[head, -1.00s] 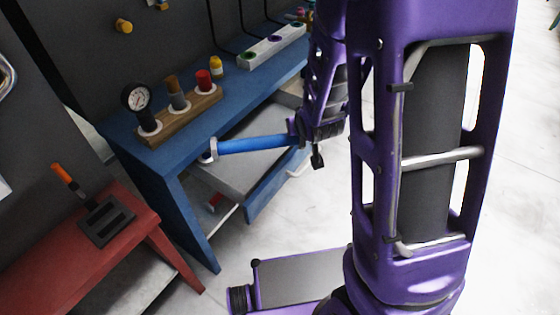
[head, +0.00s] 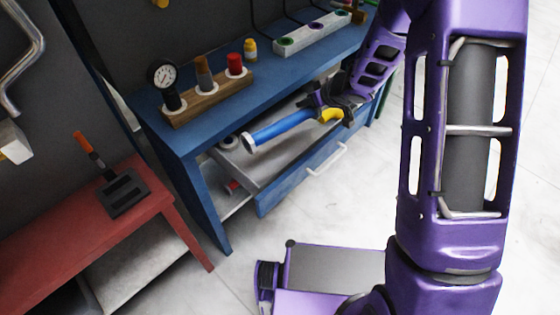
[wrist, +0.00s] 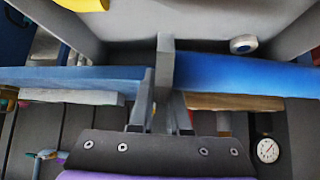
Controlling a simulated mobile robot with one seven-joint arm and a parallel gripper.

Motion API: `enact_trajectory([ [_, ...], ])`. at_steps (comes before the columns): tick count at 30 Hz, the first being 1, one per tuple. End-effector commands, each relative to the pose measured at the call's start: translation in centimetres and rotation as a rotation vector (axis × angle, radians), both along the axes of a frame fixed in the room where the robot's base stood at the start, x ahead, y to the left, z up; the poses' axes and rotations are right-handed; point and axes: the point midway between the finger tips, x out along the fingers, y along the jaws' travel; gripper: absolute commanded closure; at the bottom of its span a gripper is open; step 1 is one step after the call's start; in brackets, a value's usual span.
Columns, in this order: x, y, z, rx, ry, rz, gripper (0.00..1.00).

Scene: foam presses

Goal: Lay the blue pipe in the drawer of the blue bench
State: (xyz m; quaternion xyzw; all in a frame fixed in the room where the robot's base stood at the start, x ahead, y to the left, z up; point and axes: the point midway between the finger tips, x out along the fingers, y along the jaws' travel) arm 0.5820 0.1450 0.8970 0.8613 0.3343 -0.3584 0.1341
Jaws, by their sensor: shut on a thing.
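The blue pipe (head: 280,131) is in my gripper (head: 322,104), held near its right end in the head view. The pipe slants down to the left over the open drawer (head: 268,176) of the blue bench (head: 200,141). I cannot tell whether it touches the drawer. In the wrist view my gripper (wrist: 163,80) is shut, and the pipe (wrist: 250,75) runs off to the right. The drawer's grey floor shows beyond it.
A gauge (head: 162,78) and wooden block (head: 208,97) stand on the bench. A red bench (head: 92,226) is at left.

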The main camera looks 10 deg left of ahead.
Motion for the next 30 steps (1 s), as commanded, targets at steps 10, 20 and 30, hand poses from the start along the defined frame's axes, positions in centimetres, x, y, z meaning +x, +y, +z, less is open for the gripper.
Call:
enact_trajectory([
  [10,0.5,2.4,-3.9,0.002,0.003,0.166,1.0],
  [20,0.5,2.5,-8.1,0.002,-0.001,0.168,1.0],
  [30,0.4,2.5,-11.8,0.001,0.0,0.166,1.0],
])
